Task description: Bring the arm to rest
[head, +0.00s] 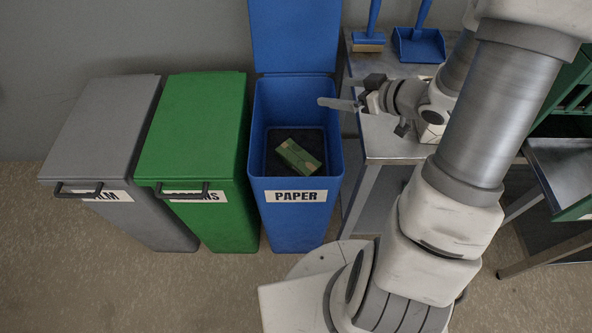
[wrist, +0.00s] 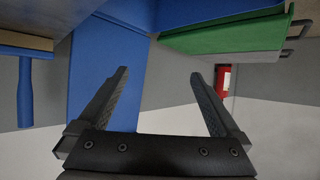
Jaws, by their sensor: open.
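My arm extends over the right side of the head view, with my gripper (head: 350,97) above the left edge of the metal table and beside the open blue bin. In the wrist view my gripper (wrist: 165,95) shows two dark fingers spread apart with nothing between them. The blue bin (head: 264,210), labelled PAPER, has its lid (head: 294,36) raised. A green box (head: 297,156) lies inside it, apart from my gripper. The bin's blue surface also shows behind the left finger in the wrist view (wrist: 110,60).
A green bin (head: 195,125) and a grey bin (head: 105,125), both with lids shut, stand left of the blue bin. The metal table (head: 385,140) holds a blue brush (head: 369,38) and a blue dustpan (head: 419,44). A box partly hidden by my arm is on the table.

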